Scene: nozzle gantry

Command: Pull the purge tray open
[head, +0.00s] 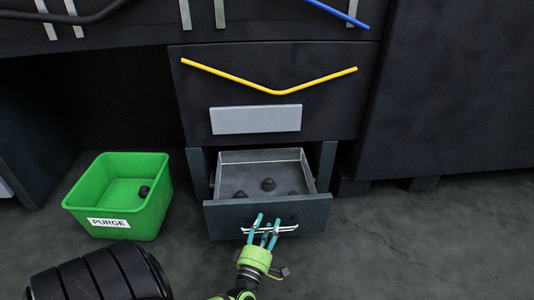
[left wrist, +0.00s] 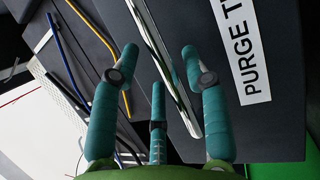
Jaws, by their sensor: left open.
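The purge tray (head: 258,157) is a grey metal drawer, standing pulled out of the dark cabinet, with several dark lumps inside. Its dark front panel (head: 225,220) carries a shiny bar handle (head: 290,228). My left gripper (head: 267,222) is at this handle, green with teal fingers. In the left wrist view its fingers (left wrist: 160,62) are spread open, with the handle bar (left wrist: 172,75) running between the right finger and the other two. I cannot tell whether any finger touches the bar. A white label (left wrist: 248,50) reading "PURGE T" shows on the panel there. My right gripper is not in view.
A green bin (head: 117,190) labelled "PURGE" stands on the floor left of the drawer, with a dark lump inside. A bent yellow tube (head: 278,92) and a grey plate (head: 256,119) are on the cabinet above. The concrete floor to the right is clear.

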